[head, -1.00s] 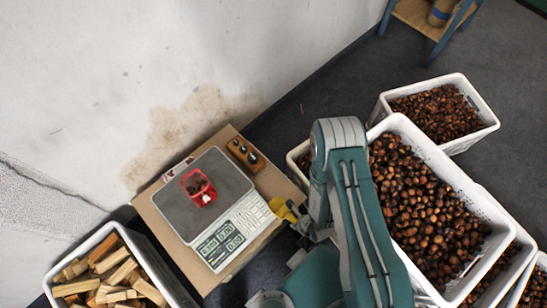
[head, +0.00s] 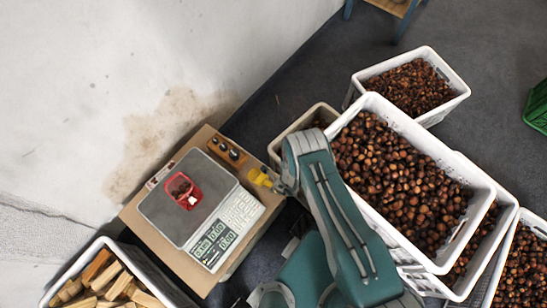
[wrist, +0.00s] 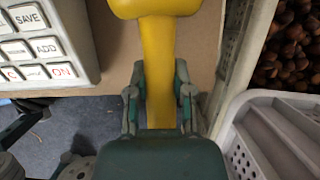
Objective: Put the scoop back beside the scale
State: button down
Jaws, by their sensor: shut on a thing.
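A yellow scoop (head: 259,177) is held at the right edge of the scale's board. In the wrist view the scoop's yellow handle (wrist: 158,70) runs up between the fingers of my gripper (wrist: 160,95), which is shut on it. The scale (head: 198,205) has a grey plate and a white keypad, and its keys show at the left of the wrist view (wrist: 40,45). I cannot tell whether the scoop touches the board.
The brown board (head: 143,222) under the scale also holds a wooden block with dark knobs (head: 228,152). White crates of chestnuts (head: 480,190) stand at the right. A crate of firewood (head: 60,280) stands at the lower left. The wall is behind.

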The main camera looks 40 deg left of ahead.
jog(key=shift+w+a+f, duration=0.1)
jog(key=shift+a+f, duration=0.1)
jog(key=shift+f, duration=1.6)
jog(key=c, duration=0.5)
grip_release()
jog(key=shift+r, duration=0.15)
jog(key=v, duration=1.2)
